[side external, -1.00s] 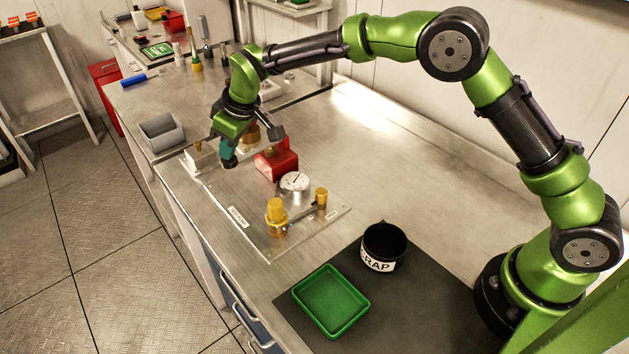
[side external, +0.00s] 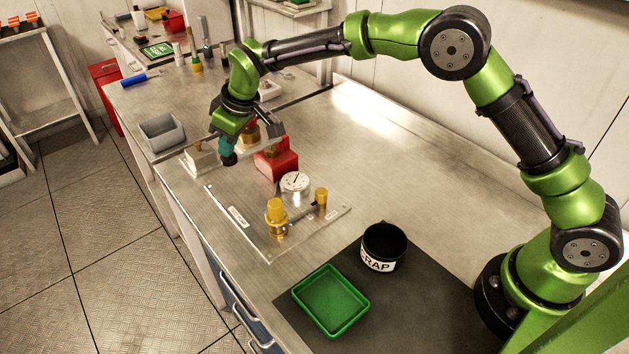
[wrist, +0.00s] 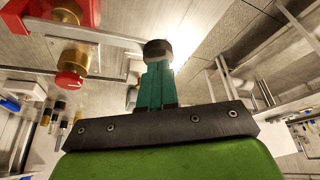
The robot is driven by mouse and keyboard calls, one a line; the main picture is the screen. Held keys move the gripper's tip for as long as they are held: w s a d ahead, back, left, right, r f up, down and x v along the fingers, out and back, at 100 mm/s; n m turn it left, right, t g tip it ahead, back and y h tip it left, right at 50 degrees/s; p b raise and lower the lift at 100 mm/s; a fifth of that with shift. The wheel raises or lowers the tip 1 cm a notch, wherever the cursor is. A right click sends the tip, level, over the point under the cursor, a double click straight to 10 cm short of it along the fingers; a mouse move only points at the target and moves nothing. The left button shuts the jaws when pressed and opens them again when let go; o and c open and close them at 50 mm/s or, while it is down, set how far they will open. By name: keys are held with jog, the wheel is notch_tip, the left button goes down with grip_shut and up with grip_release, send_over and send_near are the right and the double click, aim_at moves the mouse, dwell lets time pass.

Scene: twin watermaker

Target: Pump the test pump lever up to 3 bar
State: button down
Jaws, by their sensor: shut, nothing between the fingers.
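My gripper (side external: 226,146) is at the far left end of the pump plate, its teal fingers pointing down. In the wrist view the fingers (wrist: 155,85) are together with nothing between them. A dark round knob (wrist: 158,49) is right at the fingertips; I cannot tell whether they touch. A thin grey bar (wrist: 112,38), apparently the lever, runs to this knob from a brass fitting (wrist: 68,30).
A yellow-capped valve (side external: 277,215) and a smaller brass knob (side external: 321,196) stand on the plate. A grey bin (side external: 161,133) is left of my gripper. A green tray (side external: 331,301) and a black scrap pot (side external: 384,246) are on the dark mat. The right bench area is clear.

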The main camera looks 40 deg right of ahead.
aim_at(231, 157)
jog(key=shift+f, duration=1.8)
jog(key=shift+r, duration=2.3)
notch_tip(231, 157, up, 6)
